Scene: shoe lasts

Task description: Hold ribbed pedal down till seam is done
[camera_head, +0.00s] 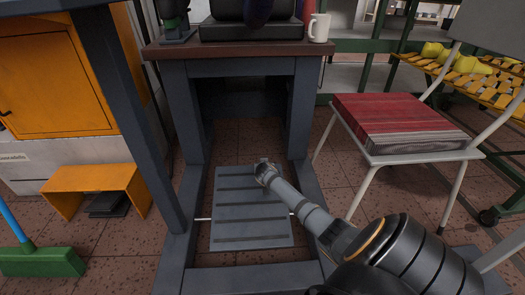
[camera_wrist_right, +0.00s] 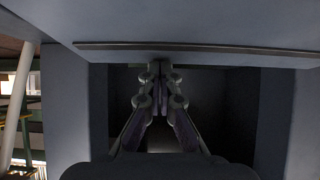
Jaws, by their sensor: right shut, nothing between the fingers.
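The ribbed pedal (camera_head: 250,230) is a grey-blue plate with dark cross ribs, low between the legs of the sewing bench. My right arm reaches in from the lower right. My right gripper (camera_head: 264,164) is over the pedal's far edge, right of its middle. In the right wrist view its fingers (camera_wrist_right: 160,72) are shut with nothing between them, close to a grey-blue panel with a dark strip that looks like the pedal (camera_wrist_right: 200,25). I cannot tell whether the fingertips touch it or how far it is pressed. My left gripper is not in view.
The bench top (camera_head: 235,49) carries a dark machine base and a white mug (camera_head: 319,27). A chair (camera_head: 425,155) with a red-topped stack (camera_head: 400,122) stands right. An orange stool (camera_head: 95,183) and green broom (camera_head: 42,262) are left. Bench legs flank the pedal.

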